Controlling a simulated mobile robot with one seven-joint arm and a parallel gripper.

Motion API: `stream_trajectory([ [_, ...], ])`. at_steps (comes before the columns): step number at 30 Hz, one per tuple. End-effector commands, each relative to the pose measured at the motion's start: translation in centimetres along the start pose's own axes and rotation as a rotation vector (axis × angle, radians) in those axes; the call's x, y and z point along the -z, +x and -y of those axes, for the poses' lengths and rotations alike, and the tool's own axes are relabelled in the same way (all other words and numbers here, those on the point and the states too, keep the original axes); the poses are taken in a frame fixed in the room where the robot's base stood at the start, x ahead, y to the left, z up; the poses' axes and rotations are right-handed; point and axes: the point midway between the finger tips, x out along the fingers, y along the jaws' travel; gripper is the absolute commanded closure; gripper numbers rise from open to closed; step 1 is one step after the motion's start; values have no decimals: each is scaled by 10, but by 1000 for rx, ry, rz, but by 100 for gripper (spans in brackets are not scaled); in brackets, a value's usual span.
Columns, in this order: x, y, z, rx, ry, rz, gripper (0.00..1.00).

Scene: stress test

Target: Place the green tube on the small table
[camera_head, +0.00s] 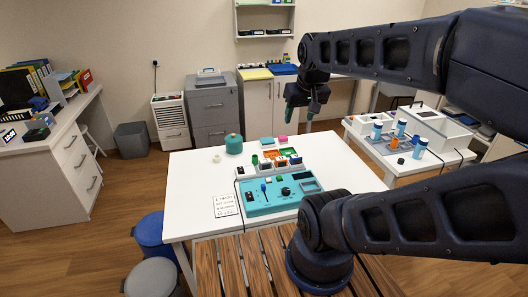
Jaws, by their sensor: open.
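A small green upright piece (255,160), possibly the green tube, stands on the white table (190,182) in the middle, behind the teal control box; it is too small to be sure. My gripper (299,118) hangs pointing down above the far right part of this table, open, with its fingers apart. I see nothing clearly held between them. The green piece is to the left of and below my gripper in the picture, apart from it. A second, lower white table (425,166) stands at the right; I cannot tell which table is the small one.
A teal control box (280,193), a teal round container (233,144) and small coloured blocks crowd the middle table. Its left front holds a printed sheet (226,204). Blue-capped bottles (420,148) and a grey tray stand on the right table.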

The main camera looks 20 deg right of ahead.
Motion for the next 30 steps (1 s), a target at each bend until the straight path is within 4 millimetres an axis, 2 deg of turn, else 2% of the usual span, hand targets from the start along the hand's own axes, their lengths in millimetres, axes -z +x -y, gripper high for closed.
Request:
stream_trajectory([
  [6, 3, 2, 1, 4, -1, 0, 47],
  [11, 21, 19, 5, 26, -6, -3, 47],
  [21, 79, 85, 22, 83, -6, -23, 47],
  [30, 117, 154, 39, 105, 2, -41, 47],
])
